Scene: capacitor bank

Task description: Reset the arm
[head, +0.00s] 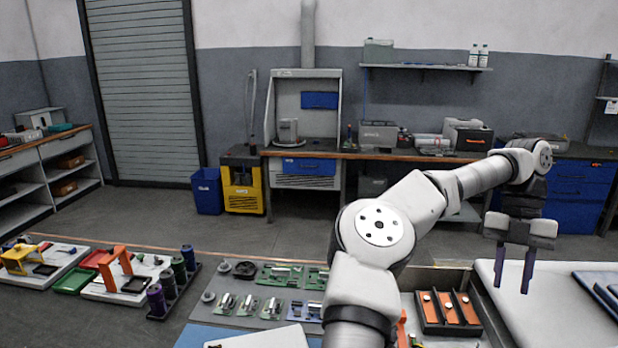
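My arm rises from the bottom middle of the head view and bends over to the right. My gripper (512,272) hangs at its end, pointing down, with its two dark fingers apart and nothing between them. It is above the white surface (540,312) at the right of the bench, seemingly clear of it. My forearm hides part of the bench's middle.
Green circuit boards (272,306) with capacitors lie on a grey mat left of my arm. A dark tray with orange compartments (449,308) sits right of it. Spools (157,299), a green tray (73,281) and an orange stand (114,262) are farther left. Blue panels (600,287) lie far right.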

